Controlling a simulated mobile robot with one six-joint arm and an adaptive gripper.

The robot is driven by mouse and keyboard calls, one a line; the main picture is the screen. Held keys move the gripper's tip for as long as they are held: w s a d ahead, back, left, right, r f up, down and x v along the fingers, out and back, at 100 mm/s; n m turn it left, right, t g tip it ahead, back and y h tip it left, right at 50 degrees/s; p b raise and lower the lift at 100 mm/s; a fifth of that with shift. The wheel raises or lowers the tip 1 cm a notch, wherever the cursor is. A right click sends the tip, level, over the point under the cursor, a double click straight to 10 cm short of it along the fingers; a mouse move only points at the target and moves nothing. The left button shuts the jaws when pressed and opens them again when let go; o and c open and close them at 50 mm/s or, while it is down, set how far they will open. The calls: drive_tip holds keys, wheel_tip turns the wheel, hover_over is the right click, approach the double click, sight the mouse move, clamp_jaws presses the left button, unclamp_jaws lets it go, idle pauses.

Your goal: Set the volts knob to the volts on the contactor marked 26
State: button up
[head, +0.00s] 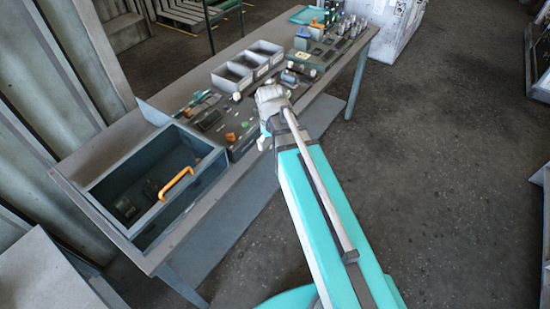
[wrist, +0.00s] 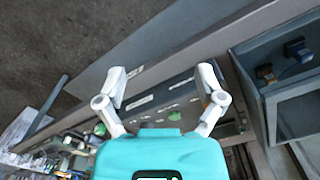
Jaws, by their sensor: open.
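My gripper (wrist: 163,78) is open and empty, its two white fingers spread above the front edge of a dark control panel (wrist: 165,98). In the head view, my gripper (head: 265,132) is at the table's front side, partly hidden by my wrist. The panel (head: 240,112) carries small knobs and buttons, some orange or green; I cannot tell which is the volts knob. Dark blocks, possibly contactors, lie in an open grey-blue bin; one block (head: 125,207) shows there, and one (wrist: 265,72) in the wrist view. No marking 26 or volts figure is readable.
Grey trays (head: 232,78) and another panel with several parts (head: 318,50) stand farther along the table (head: 70,170). The floor (head: 450,150) at right is mostly clear.

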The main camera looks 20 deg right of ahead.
drive_tip(key=shift+m, duration=0.5)
drive_tip(key=shift+s+f+b, duration=0.15)
drive_tip(key=shift+s+f, duration=0.05)
drive_tip(key=shift+s, duration=0.6)
drive_tip(key=shift+s+f+b, duration=0.2)
drive_tip(key=shift+s, duration=0.55)
drive_tip(key=shift+s+f+b, duration=0.15)
drive_tip(key=shift+s+f, duration=0.05)
drive_tip(key=shift+s, duration=0.6)
drive_tip(key=shift+s+a+f+m, duration=0.1)
drive_tip(key=shift+s+f+m, duration=0.05)
drive_tip(key=shift+s, duration=0.4)
drive_tip(key=shift+s+f+m, duration=0.1)
drive_tip(key=shift+s+m, duration=0.05)
drive_tip(key=shift+s, duration=0.4)
drive_tip(key=shift+w, duration=0.1)
drive_tip(key=shift+c, duration=0.4)
